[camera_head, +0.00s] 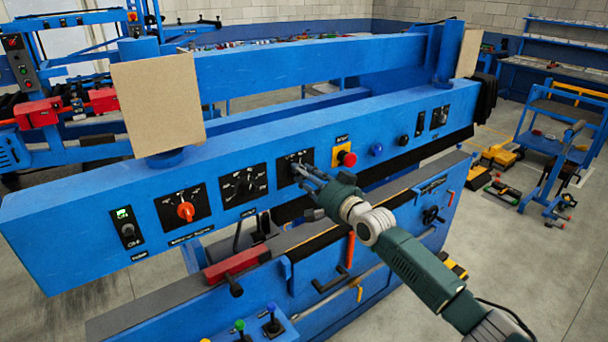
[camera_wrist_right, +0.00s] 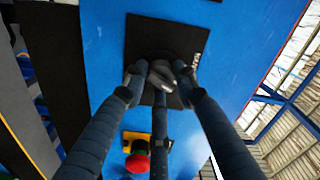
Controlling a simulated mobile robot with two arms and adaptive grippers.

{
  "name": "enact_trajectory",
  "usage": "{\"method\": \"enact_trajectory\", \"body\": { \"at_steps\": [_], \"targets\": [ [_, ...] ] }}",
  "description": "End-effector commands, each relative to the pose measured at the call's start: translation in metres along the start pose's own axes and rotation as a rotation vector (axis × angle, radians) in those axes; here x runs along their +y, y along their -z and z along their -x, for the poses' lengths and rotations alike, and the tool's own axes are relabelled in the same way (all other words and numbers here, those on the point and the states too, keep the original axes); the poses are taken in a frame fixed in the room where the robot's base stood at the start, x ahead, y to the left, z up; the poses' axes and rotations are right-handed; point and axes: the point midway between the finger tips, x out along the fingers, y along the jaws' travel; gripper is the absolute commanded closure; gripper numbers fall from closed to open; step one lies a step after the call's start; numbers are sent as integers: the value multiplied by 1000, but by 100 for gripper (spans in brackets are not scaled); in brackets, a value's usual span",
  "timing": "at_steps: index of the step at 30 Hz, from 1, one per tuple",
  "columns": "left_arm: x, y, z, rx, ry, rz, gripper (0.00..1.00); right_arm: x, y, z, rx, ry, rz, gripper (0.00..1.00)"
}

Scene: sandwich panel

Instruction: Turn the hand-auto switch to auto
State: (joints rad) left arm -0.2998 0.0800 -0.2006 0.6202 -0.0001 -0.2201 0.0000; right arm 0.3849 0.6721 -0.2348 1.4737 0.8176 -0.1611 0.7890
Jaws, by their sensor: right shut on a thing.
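The switch on a black square plate (camera_head: 288,162) sits on the blue panel, left of the red emergency button. My right gripper (camera_head: 301,171) reaches it from the lower right, and its fingers cover the knob in the head view. In the right wrist view, the three fingers of the gripper (camera_wrist_right: 164,84) are closed around the dark knob with a grey part (camera_wrist_right: 181,68) on the black plate (camera_wrist_right: 144,36). White lettering stands beside the knob, too small to read surely. The knob's exact angle is partly hidden. My left gripper is not in view.
The red button on its yellow plate (camera_head: 347,158) is close to my gripper; it also shows in the wrist view (camera_wrist_right: 137,163). Other dials, including a red knob (camera_head: 186,211), lie to the left. A blue button (camera_head: 376,149) is to the right. A lower ledge with levers runs below.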

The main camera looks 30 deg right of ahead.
Motion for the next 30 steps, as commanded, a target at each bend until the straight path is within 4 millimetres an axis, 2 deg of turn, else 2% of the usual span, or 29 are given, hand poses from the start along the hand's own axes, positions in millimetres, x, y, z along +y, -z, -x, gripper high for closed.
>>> {"method": "enact_trajectory", "body": {
  "at_steps": [2,3,6,17,20,30],
  "targets": [
    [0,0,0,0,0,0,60,1,-1,0,-2,-1,-3,98],
    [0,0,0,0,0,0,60,0,-1,0,-2,-1,-2,68],
    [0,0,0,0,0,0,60,0,-1,0,-2,-1,-2,53],
    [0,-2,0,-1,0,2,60,1,-1,5,-1,-1,-1,53],
    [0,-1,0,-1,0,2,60,2,-2,16,-2,-1,-1,53],
    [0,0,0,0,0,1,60,2,-2,83,-4,-3,0,53]
  ]
}}
